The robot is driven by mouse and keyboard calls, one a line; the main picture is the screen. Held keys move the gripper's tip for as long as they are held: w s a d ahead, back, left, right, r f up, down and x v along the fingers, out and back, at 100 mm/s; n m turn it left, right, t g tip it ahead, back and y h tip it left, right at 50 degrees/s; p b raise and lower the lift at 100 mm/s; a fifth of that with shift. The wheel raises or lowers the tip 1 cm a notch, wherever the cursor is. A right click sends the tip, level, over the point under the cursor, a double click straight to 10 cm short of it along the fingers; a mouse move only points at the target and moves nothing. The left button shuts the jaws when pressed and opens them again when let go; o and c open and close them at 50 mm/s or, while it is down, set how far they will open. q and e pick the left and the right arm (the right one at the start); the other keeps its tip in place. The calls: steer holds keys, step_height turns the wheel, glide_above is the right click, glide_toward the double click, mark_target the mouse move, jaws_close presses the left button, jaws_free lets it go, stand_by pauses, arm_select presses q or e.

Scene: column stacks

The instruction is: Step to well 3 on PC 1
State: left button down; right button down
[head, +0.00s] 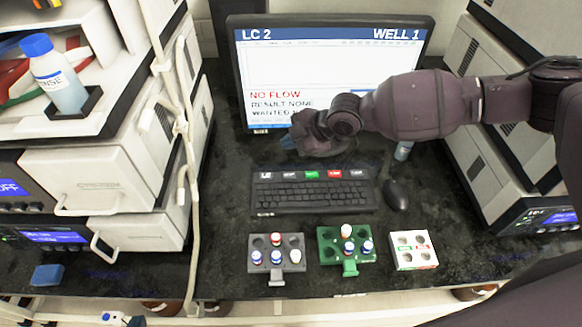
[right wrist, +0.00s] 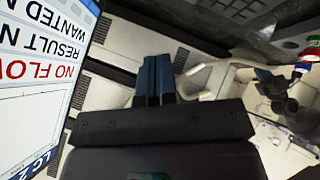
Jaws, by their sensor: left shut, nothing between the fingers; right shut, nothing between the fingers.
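The monitor (head: 330,65) at the back of the bench reads "LC 2" and "WELL 1", with "NO FLOW", "RESULT NONE" and a "WANTED" line partly hidden by my right arm. It also shows upside down in the right wrist view (right wrist: 45,75). A black keyboard (head: 310,200) lies in front of it, with a top row of grey, green and red labelled keys too small to read surely. My right gripper (head: 289,142) is shut and empty, between the monitor's lower edge and the keyboard. Its blue fingers show together in the right wrist view (right wrist: 155,78). My left gripper is not in view.
A mouse (head: 396,194) lies right of the keyboard. In front stand a grey rack (head: 262,240) and a green rack (head: 328,255) with capped vials, and a white block (head: 425,262) with round wells. Instrument stacks (head: 105,180) flank the bench; a blue-capped bottle (head: 62,85) sits on the left one.

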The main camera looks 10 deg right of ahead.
mark_target(290, 177)
steer(key=shift+a+n, duration=0.1)
steer(key=shift+n, duration=0.4)
arm_select(q)
steer(key=shift+s, duration=0.15)
arm_select(e)
steer(key=shift+s, duration=0.1)
